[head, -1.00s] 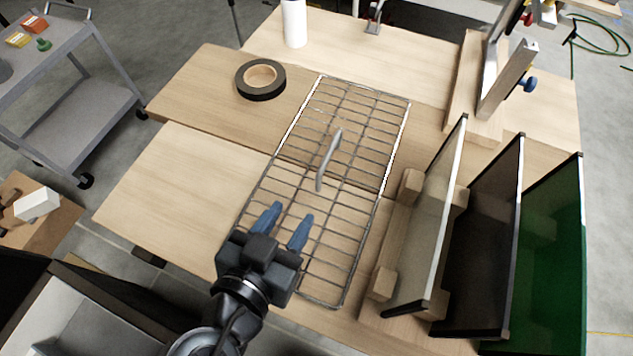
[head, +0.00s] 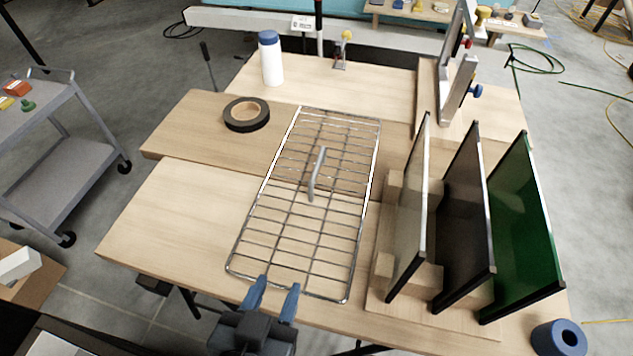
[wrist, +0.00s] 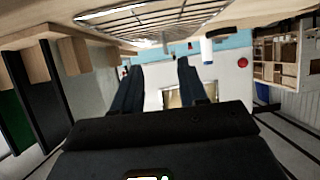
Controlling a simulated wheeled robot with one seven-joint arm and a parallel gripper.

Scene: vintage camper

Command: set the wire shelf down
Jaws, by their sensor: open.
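The wire shelf (head: 330,228) is a silver rectangular rack with a raised grey handle (head: 317,174) near its middle. In the head view it lies flat across the light wooden table (head: 180,220). It also shows at the top of the wrist view (wrist: 150,22). My gripper (head: 272,292) is at the table's front edge, just in front of the shelf's near end. Its blue fingers are apart with nothing between them, and they are away from the handle. In the wrist view the two dark fingers (wrist: 158,88) are also apart and empty.
A roll of black tape (head: 237,121) lies left of the shelf. A white bottle with a blue cap (head: 271,62) stands behind. Upright panels, one of them green (head: 522,225), stand in a wooden rack close on the right. The table's left part is clear.

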